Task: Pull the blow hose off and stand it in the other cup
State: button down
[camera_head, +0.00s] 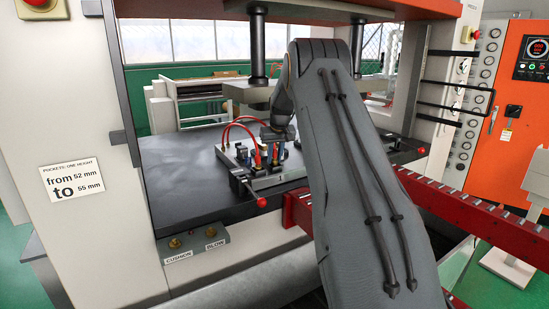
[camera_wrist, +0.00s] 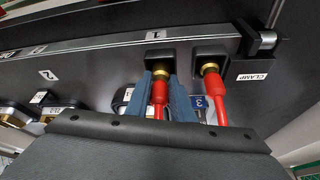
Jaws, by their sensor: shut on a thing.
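In the wrist view, my gripper (camera_wrist: 160,88) has its two blue-grey fingers shut on a red hose end (camera_wrist: 158,93). That hose end meets a brass fitting on a black block (camera_wrist: 158,57) marked 1 above. A second red hose (camera_wrist: 214,92) sits on a like brass fitting just right of my fingers. No readable label tells which hose is the blow hose. In the head view, a red hose (camera_head: 240,119) arches over the die, and my gripper (camera_head: 277,134) is above the row of fittings, partly hidden by my arm. I cannot make out the cups for certain.
The die plate (camera_head: 281,181) lies on the dark press table (camera_head: 185,185). A panel (camera_head: 196,248) marked CUSHION and BLOW is on the press front. A red rail (camera_head: 470,205) runs at right. A CLAMP label (camera_wrist: 253,77) is near the plate's corner.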

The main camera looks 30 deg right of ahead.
aim_at(275, 151)
jog(key=shift+s+f, duration=0.15)
jog(key=shift+f, duration=0.5)
jog(key=c, duration=1.6)
grip_release()
jog(key=shift+o, duration=0.6)
jog(key=shift+r, duration=0.15)
jog(key=v, duration=0.2)
jog(key=b+v, duration=0.1)
jog(key=v, duration=0.2)
jog(key=b+v, duration=0.1)
jog(key=v, duration=0.2)
jog(key=shift+r, duration=0.35)
